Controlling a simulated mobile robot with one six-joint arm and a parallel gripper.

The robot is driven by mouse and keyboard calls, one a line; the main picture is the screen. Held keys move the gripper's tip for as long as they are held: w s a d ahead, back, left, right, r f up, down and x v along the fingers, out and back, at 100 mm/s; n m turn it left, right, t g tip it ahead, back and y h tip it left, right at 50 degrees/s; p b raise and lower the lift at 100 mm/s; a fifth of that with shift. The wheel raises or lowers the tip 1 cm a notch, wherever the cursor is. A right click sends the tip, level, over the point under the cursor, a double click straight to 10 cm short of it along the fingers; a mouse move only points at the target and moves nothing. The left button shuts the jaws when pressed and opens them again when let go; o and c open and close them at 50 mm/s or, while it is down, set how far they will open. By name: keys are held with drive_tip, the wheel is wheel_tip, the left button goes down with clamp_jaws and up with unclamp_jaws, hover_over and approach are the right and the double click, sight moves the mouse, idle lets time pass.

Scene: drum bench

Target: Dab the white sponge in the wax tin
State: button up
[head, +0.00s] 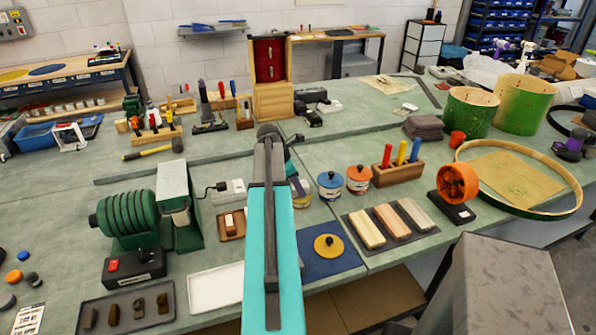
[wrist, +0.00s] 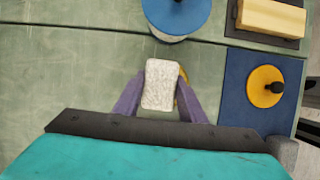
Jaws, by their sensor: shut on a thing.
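My gripper (wrist: 160,95) has purple fingers shut on the white sponge (wrist: 160,84), a pale rough block, in the wrist view. A yellow sliver of the wax tin (wrist: 183,97) shows beside and below the sponge. The rest of it is hidden by sponge and fingers, so I cannot tell whether they touch. In the head view, my arm hides most of the gripper and the sponge. The tin (head: 302,199) shows partly at the arm's right side. A yellow lid with a black knob (head: 328,246) lies on a blue mat (head: 345,262) to its right.
A blue-lidded tin (head: 330,187) and an orange-lidded tin (head: 359,181) stand close to the right. A tray of wood blocks (head: 391,224) lies nearer right. A green machine (head: 140,218) and a white tray (head: 216,287) are left of my arm.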

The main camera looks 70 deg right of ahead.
drive_tip(key=shift+s+a+f, duration=0.1)
drive_tip(key=shift+a, duration=0.15)
drive_tip(key=shift+s+a+b, duration=0.3)
drive_tip(key=shift+s+a, duration=0.3)
drive_tip(key=shift+s, duration=0.15)
drive_tip(key=shift+w+d+b, duration=0.35)
drive_tip(key=shift+w+d, duration=0.45)
drive_tip(key=shift+d, duration=0.2)
drive_tip(key=shift+w+a, duration=0.1)
drive_tip(key=shift+a, duration=0.25)
drive_tip(key=shift+s+a+p, duration=0.45)
drive_tip(key=shift+s+a, duration=0.3)
drive_tip(key=shift+s, duration=0.1)
drive_tip(key=shift+s+d, duration=0.1)
drive_tip(key=shift+d, duration=0.15)
drive_tip(key=shift+w+d, duration=0.25)
drive_tip(key=shift+w, duration=0.2)
drive_tip(key=shift+w+d+p, duration=0.3)
drive_tip(key=shift+w+d, duration=0.1)
drive_tip(key=shift+d, duration=0.1)
drive_tip(key=shift+w+p, duration=0.1)
drive_tip(key=shift+p, duration=0.2)
drive_tip(key=shift+r, duration=0.95)
drive_tip(key=shift+r+p, duration=2.55)
drive_tip(key=shift+r, duration=0.6)
